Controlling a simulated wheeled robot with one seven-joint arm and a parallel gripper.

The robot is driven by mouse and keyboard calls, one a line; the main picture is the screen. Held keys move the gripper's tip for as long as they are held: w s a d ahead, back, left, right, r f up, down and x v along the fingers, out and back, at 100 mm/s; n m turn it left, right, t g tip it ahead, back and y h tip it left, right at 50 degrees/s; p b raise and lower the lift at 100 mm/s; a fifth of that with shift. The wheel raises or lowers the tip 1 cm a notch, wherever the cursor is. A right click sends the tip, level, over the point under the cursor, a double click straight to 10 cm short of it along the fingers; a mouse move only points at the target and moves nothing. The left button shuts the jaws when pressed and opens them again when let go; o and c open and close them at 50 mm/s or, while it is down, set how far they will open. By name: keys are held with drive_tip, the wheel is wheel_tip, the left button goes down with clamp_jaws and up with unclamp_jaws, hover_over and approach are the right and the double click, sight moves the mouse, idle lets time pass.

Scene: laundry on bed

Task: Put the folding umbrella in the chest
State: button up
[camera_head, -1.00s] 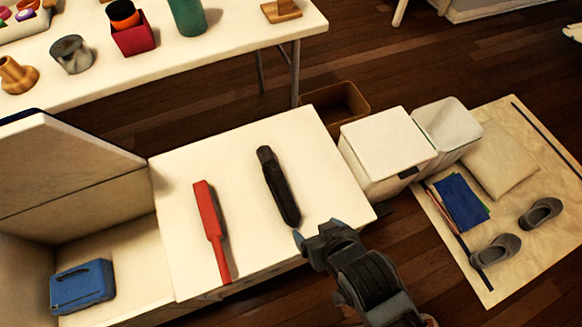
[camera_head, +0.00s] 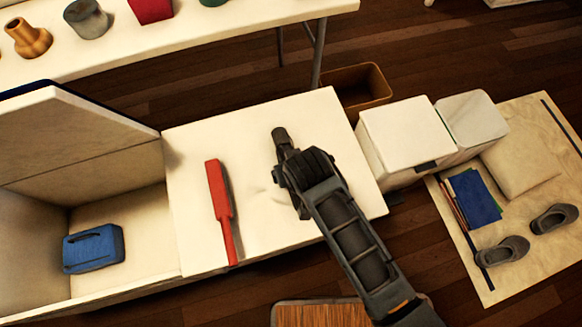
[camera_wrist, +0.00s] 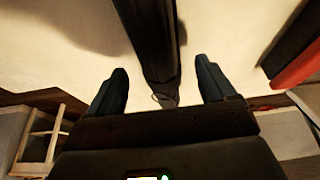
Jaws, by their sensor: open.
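The black folding umbrella (camera_head: 281,138) lies on the white top right of the chest's open part. In the head view my gripper (camera_head: 297,172) is over it and hides most of it, leaving its far end visible. In the wrist view the umbrella (camera_wrist: 150,40) runs between the two spread fingers of my gripper (camera_wrist: 160,84), with a gap on each side. The gripper is open. The chest (camera_head: 115,298) stands open at the left, its lid raised, with a blue case (camera_head: 93,248) inside.
A red, narrow-handled object (camera_head: 219,205) lies on the white top left of the umbrella; its red also shows in the wrist view (camera_wrist: 297,68). White bins (camera_head: 405,130) stand at the right. A long table (camera_head: 225,22) is behind. The chest floor right of the blue case is clear.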

drive_tip(key=shift+x, duration=1.35)
drive_tip(key=shift+s, duration=0.1)
drive_tip(key=shift+c, duration=0.4)
drive_tip(key=c, duration=1.2)
drive_tip(key=shift+c, duration=1)
drive_tip(key=shift+r, duration=0.15)
